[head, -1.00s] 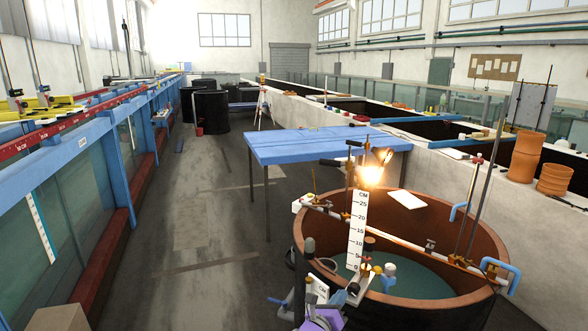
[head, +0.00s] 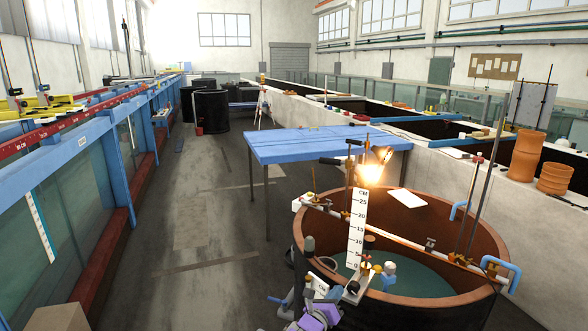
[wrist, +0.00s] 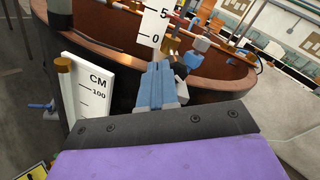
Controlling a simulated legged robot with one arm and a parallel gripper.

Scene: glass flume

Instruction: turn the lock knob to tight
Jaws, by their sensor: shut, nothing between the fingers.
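The white CM scale (head: 358,229) stands upright at the near rim of the round brown tank, with small brass and dark fittings at its foot. Its lower end shows in the wrist view (wrist: 153,25). A brass fitting (wrist: 170,46) and a dark part sit just beyond my fingers there. I cannot tell surely which small part is the lock knob; its setting is not readable. My gripper (wrist: 157,68) is shut and empty, its pale blue fingers together, pointing at these fittings. Whether the fingertips touch anything is unclear. In the head view my purple gripper body is low, near the tank's front left.
The round tank (head: 450,303) holds greenish water. A second CM scale (wrist: 92,88) stands left of my fingers. A lit lamp (head: 372,172) is above the tank's back rim. A blue table (head: 310,147) stands behind. The aisle floor (head: 190,230) at left is mostly clear.

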